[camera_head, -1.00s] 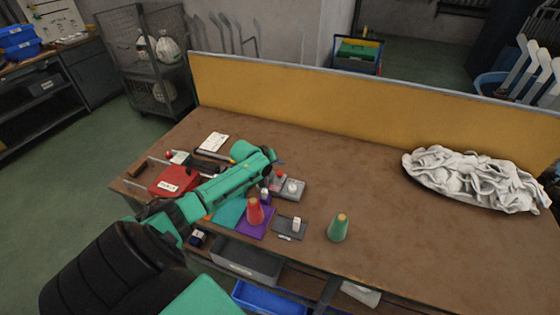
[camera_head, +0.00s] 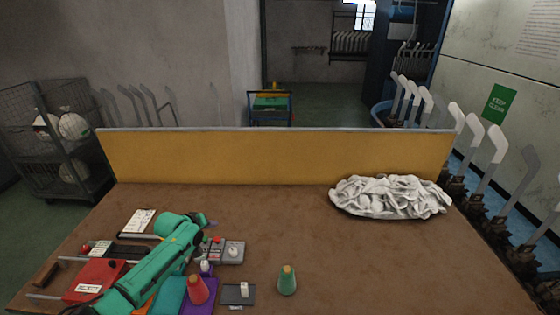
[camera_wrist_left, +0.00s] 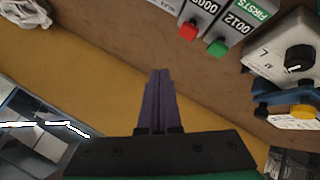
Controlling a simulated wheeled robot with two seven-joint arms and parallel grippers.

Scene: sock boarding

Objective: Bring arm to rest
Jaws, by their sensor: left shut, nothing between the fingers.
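My left arm is green and reaches in from the lower left over the left part of the brown table (camera_head: 400,260). Its left gripper (camera_head: 211,222) is shut and empty, above the table just behind a small grey device (camera_head: 233,250). In the left wrist view its dark purple fingers (camera_wrist_left: 158,75) are pressed together with nothing between them. That view also shows a counter with a red button (camera_wrist_left: 188,31), a counter with a green button (camera_wrist_left: 217,48) and a grey box with a black knob (camera_wrist_left: 299,58). My right gripper is not in view.
A white cloth pile (camera_head: 390,196) lies at the back right. A yellow panel (camera_head: 270,157) closes the back.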

